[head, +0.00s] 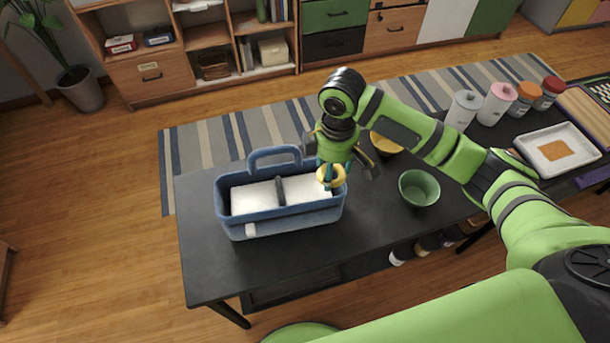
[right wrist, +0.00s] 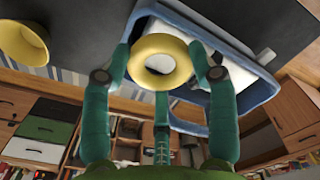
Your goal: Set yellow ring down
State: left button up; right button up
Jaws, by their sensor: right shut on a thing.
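The yellow ring (head: 331,176) is held by my right gripper (head: 330,170) over the right end of the blue caddy (head: 282,221). In the right wrist view, the yellow ring (right wrist: 160,62) sits between the teal fingers of my right gripper (right wrist: 160,65), its hole facing the camera. The blue caddy (right wrist: 258,98) shows behind it, with white contents. In the head view the caddy holds white blocks (head: 254,198) and a dark divider. I cannot tell whether the ring touches the caddy. My left gripper is not in view.
A green bowl (head: 419,188) stands right of the caddy, and a yellow bowl (head: 385,143) is partly hidden behind my arm. Several canisters (head: 497,103) and a white tray (head: 556,148) stand farther right. The black tabletop (head: 270,262) is clear in front of the caddy.

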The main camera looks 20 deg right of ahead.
jog(key=w+a+f, duration=0.2)
jog(key=w+a, duration=0.1)
jog(key=shift+w+a+f+p, duration=0.2)
jog(key=shift+w+f+p, duration=0.1)
jog(key=shift+f, duration=0.05)
jog(key=shift+w+a+f, duration=0.2)
jog(key=shift+f, duration=0.15)
notch_tip(320, 180, down, 3)
jog(key=shift+f+p, duration=0.1)
jog(key=shift+p, duration=0.5)
jog(key=shift+f, duration=0.3)
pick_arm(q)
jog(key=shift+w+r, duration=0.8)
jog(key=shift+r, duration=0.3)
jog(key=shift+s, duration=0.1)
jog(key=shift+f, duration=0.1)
pick_arm(e)
jog(key=shift+f, duration=0.3)
